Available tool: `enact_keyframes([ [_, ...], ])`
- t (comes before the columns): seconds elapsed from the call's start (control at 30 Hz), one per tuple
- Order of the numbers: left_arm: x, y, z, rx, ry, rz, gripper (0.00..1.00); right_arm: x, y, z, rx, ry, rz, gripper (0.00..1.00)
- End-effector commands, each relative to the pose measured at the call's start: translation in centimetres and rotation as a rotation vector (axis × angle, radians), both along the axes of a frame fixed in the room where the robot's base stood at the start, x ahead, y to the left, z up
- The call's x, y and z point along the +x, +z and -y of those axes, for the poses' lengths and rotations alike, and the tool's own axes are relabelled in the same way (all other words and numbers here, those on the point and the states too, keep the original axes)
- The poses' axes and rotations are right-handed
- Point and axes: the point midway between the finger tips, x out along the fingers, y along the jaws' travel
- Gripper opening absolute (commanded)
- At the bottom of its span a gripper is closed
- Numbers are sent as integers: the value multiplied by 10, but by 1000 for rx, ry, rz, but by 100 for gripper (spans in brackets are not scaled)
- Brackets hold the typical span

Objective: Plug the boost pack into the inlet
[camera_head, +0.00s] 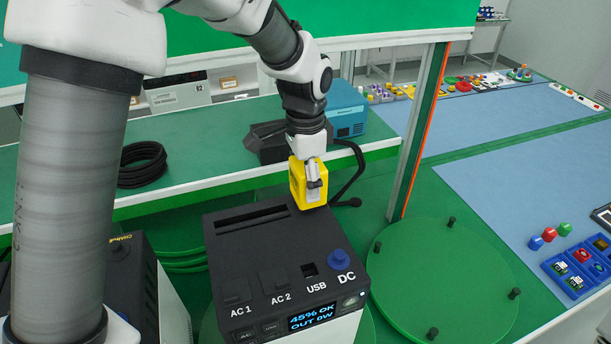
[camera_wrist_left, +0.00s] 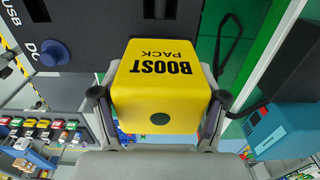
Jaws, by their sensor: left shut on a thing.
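My left gripper (camera_head: 313,172) is shut on the yellow boost pack (camera_head: 298,184). The pack is at the back right corner of the black power station (camera_head: 290,248). In the left wrist view, the boost pack (camera_wrist_left: 165,68) sits between both fingers of my left gripper (camera_wrist_left: 158,112), its "BOOST PACK" lettering upside down. The station's top has a long dark slot (camera_head: 252,218), AC 1 and AC 2 covers, a USB opening and a blue DC knob (camera_head: 338,259). I cannot tell whether the pack touches the station or which opening is the inlet. My right gripper is out of view.
The station's display (camera_head: 312,317) reads "45% OK, OUT 0W". A black cable (camera_head: 357,165) hangs just right of the pack. A blue box (camera_head: 346,108) and a coiled black cable (camera_head: 142,164) lie on the back shelf. A green turntable (camera_head: 440,280) at right is bare except for small pegs.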

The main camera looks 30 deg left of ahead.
Motion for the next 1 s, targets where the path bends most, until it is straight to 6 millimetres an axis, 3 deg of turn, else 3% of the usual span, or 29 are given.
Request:
enact_keyframes([
  [0.4,0,-7,0,-1,0,2,3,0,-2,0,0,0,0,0],
  [0.43,0,-6,0,0,0,3,79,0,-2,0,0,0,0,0],
  [0.5,0,-6,0,-1,0,2,100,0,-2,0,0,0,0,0],
  [0.83,0,-7,0,0,0,-1,100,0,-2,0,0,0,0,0],
  [1.0,0,12,0,0,0,3,100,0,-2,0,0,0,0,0],
])
